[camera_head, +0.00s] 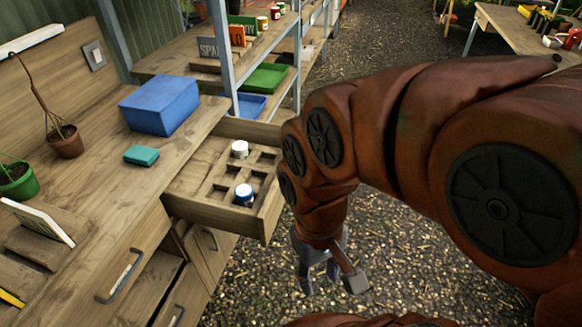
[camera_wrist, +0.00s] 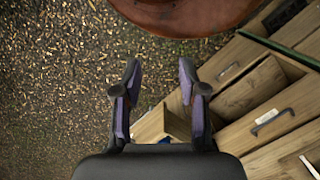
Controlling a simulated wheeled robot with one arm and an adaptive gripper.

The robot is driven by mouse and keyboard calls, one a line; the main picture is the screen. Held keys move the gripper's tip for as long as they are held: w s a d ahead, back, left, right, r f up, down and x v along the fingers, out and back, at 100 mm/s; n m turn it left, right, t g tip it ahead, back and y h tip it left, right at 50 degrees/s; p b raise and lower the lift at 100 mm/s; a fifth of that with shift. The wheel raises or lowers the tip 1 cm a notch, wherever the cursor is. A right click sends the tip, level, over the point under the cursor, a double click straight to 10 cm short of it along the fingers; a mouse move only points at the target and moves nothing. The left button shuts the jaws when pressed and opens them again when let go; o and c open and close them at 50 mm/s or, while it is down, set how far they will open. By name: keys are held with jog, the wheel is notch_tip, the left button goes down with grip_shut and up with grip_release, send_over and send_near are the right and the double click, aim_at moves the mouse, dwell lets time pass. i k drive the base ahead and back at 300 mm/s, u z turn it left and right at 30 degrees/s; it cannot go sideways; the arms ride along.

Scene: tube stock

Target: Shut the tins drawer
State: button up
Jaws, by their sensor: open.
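The tins drawer (camera_head: 212,217) is a wooden drawer pulled out from the bench in the head view, with square compartments inside. A white tin (camera_head: 240,149) stands in a far compartment and a blue and white tin (camera_head: 244,195) in a near one. My gripper (camera_head: 330,275) is open and empty, pointing down beyond the drawer's outer end, to the right of it and apart from it in the picture. My arm hides part of the drawer's far right side. In the wrist view my open fingers (camera_wrist: 158,82) have gravel and wooden cabinet parts behind them.
The bench top (camera_head: 92,205) carries a blue box (camera_head: 160,105), a teal block (camera_head: 141,155) and potted plants. Cabinet fronts with a handle (camera_head: 120,277) lie below. Shelving (camera_head: 180,62) stands behind the drawer. Open gravel (camera_head: 400,255) lies right of the drawer.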

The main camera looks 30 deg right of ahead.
aim_at(202, 192)
jog(key=z, duration=0.35)
jog(key=k, duration=0.2)
jog(key=u, duration=1.05)
jog(key=k, duration=1.1)
jog(key=u, duration=1)
jog(key=i, duration=0.9)
jog(key=z, duration=0.5)
jog(key=i, duration=1)
jog(key=z, duration=1.5)
jog(key=i, duration=0.45)
jog(key=z, duration=0.4)
